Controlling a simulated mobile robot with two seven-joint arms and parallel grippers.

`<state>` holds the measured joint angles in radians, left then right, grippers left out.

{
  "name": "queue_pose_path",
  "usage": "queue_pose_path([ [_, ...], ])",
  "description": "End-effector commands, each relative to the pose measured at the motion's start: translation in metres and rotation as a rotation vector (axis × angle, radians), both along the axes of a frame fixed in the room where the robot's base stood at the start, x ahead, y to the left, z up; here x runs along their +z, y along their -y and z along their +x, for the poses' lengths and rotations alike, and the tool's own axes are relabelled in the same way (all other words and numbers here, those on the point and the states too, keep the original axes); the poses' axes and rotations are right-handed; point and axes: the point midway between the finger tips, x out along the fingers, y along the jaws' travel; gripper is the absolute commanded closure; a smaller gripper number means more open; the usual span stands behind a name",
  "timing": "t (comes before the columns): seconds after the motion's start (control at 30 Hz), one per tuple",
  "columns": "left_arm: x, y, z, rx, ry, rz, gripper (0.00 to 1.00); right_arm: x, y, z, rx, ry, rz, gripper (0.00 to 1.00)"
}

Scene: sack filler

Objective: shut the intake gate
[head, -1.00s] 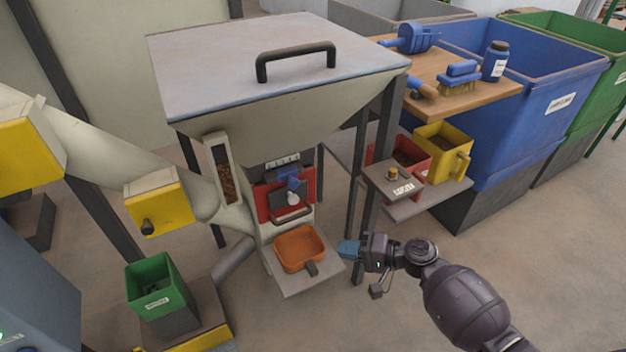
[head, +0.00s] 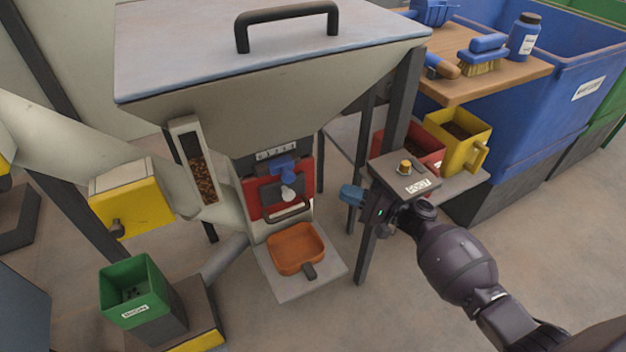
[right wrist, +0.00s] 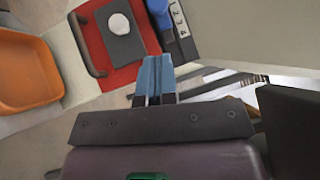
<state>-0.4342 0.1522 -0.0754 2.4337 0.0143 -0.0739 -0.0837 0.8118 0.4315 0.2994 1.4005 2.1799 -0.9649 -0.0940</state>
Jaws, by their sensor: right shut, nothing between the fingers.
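The hopper front has a red panel (head: 307,175) with a dark bar handle (head: 286,212). On the panel are a dark grey plate with a pale round knob (head: 288,194) and a blue piece (head: 283,167) under a numbered scale (head: 277,151). No part is labelled as the intake gate, so I cannot tell which it is. In the right wrist view the red panel (right wrist: 133,71) and pale knob (right wrist: 118,24) lie beyond the fingers. My right gripper (head: 350,195) is shut and empty, right of the panel and apart from it. My left gripper is not in view.
An orange scoop (head: 295,248) lies on the ledge below the panel. Red (head: 424,150) and yellow (head: 472,154) bins stand behind. A green bin (head: 131,290) is at left.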

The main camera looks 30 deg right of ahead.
Motion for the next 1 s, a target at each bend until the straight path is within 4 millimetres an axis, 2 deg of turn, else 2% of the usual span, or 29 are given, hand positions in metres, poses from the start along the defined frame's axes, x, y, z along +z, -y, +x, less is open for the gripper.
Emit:
queue_pose_path([
  [0.17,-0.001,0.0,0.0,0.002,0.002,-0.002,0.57,0.001,-0.009,0.008,0.003,0.001,0.0,1.0],
  [0.63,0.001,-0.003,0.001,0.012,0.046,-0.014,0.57,0.011,-0.06,0.057,0.001,-0.002,-0.001,1.0],
  [1.0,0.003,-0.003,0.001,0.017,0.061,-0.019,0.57,0.015,-0.071,0.068,0.0,-0.001,-0.001,1.0],
])
